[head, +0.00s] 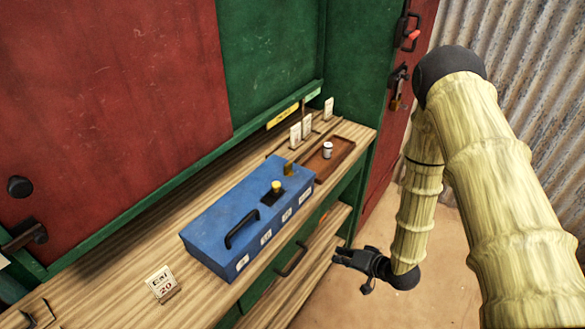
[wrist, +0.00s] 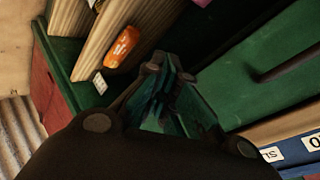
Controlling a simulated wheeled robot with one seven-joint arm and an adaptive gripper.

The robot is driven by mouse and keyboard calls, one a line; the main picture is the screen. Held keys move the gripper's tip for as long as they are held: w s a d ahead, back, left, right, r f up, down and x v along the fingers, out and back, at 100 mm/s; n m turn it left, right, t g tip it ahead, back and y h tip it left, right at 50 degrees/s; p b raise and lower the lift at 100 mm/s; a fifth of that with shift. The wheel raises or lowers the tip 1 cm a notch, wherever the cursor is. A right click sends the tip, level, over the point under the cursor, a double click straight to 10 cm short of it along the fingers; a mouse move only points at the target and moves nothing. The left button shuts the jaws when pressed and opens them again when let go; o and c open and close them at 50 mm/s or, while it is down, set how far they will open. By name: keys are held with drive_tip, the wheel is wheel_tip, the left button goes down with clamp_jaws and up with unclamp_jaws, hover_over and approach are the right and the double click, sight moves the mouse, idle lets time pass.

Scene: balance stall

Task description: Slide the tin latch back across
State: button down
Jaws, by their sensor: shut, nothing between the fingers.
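A blue tin (head: 215,225) with a black handle stands on the wooden counter. On its lid, a yellow knob (head: 276,186) sits on a small black plate, and a brass-coloured piece (head: 289,168) stands at its right end. I cannot tell for sure which of these is the latch. My gripper (head: 342,257) is shut and empty, in front of the counter, to the right of the tin and lower than its lid, apart from it. In the wrist view my gripper (wrist: 170,75) points at green woodwork, and only a labelled strip of the tin (wrist: 300,148) shows at the lower right.
A brown tray (head: 338,160) holding a small can (head: 327,150) lies right of the tin. White cards (head: 301,130) stand behind it; a price card (head: 162,284) stands at the front left. A drawer handle (head: 291,260) juts out below the counter. An orange item (wrist: 122,47) lies on a lower shelf.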

drive_tip(key=w+a+r+y+p, duration=0.1)
drive_tip(key=w+r+y, duration=0.1)
drive_tip(key=r, duration=0.2)
drive_tip(key=w+a+r+y, duration=0.1)
drive_tip(key=w+r+y, duration=0.1)
drive_tip(key=r, duration=0.3)
drive_tip(key=w+a+r+y+p, duration=0.1)
drive_tip(key=w+r+y, duration=0.1)
drive_tip(key=r, duration=0.3)
drive_tip(key=shift+w+r+n+g+p, duration=0.15)
drive_tip(key=shift+w+n+g+p, duration=0.15)
drive_tip(key=shift+w, duration=0.55)
wheel_tip(320, 180, up, 13)
drive_tip(key=n+g+y+p, duration=0.1)
drive_tip(key=g+y+p, duration=0.1)
drive_tip(key=g+y, duration=0.2)
drive_tip(key=shift+w+d+n+g, duration=0.4)
drive_tip(key=shift+w+g, duration=0.05)
drive_tip(key=shift+g, duration=0.75)
